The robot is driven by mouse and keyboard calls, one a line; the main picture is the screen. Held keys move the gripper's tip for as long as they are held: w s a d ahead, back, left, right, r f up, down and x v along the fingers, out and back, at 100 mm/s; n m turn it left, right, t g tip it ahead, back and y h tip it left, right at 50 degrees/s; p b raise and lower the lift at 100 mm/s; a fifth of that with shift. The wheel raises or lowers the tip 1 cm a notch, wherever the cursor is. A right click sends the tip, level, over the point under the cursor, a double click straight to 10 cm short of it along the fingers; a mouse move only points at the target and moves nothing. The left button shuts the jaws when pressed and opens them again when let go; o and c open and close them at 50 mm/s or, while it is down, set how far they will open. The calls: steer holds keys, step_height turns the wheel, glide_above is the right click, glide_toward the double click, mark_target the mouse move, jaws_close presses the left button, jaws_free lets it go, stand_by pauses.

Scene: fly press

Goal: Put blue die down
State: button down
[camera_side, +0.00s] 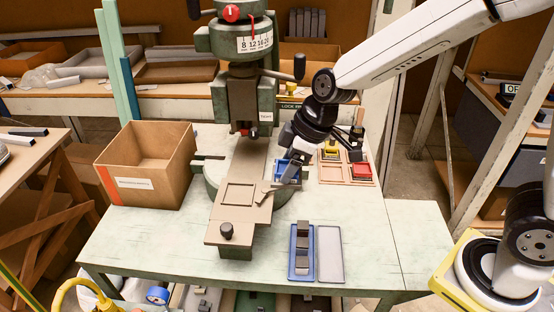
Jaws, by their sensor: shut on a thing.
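The blue die (287,172) is a small square block to the right of the press slide, just below my gripper (293,158). My gripper is shut on it, and its fingers hide part of the die. I cannot tell whether the die touches the surface under it. A peach-coloured rack (332,174) with square places lies to the right. A yellow die (330,153) sits in its back part and a red die (362,171) at its right. The brown press slide (239,195) has an empty square recess.
The green fly press (243,95) stands close to my gripper's left. A cardboard box (150,180) stands at the left. A blue tray (301,268) with grey blanks and an empty grey tray (330,260) lie at the front. The table's right front (400,240) is clear.

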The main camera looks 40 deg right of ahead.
steer(key=d+f, duration=0.4)
steer(key=d, duration=0.5)
steer(key=s+d+f, duration=0.1)
steer(key=d+f, duration=0.2)
steer(key=d, duration=0.6)
steer(key=d+f, duration=0.4)
steer(key=d, duration=0.5)
steer(key=shift+s+f, duration=0.35)
steer(key=shift+s, duration=0.05)
steer(key=shift+w, duration=0.15)
steer(key=w+d+f, duration=0.1)
steer(key=w+f, duration=0.1)
steer(key=w, duration=0.1)
steer(key=w+d+f, duration=0.1)
steer(key=w+f, duration=0.2)
steer(key=w, duration=0.1)
steer(key=w+d+f, duration=0.1)
steer(key=w+f, duration=0.2)
steer(key=w, duration=0.1)
steer(key=shift+w+d, duration=0.25)
steer(key=shift+d, duration=0.05)
steer(key=shift+w+d+f, duration=0.2)
steer(key=shift+w+f, duration=0.35)
steer(key=shift+f, duration=0.1)
steer(key=shift+w+d+f, duration=0.1)
steer(key=shift+w+f, duration=0.2)
steer(key=shift+f, duration=1.5)
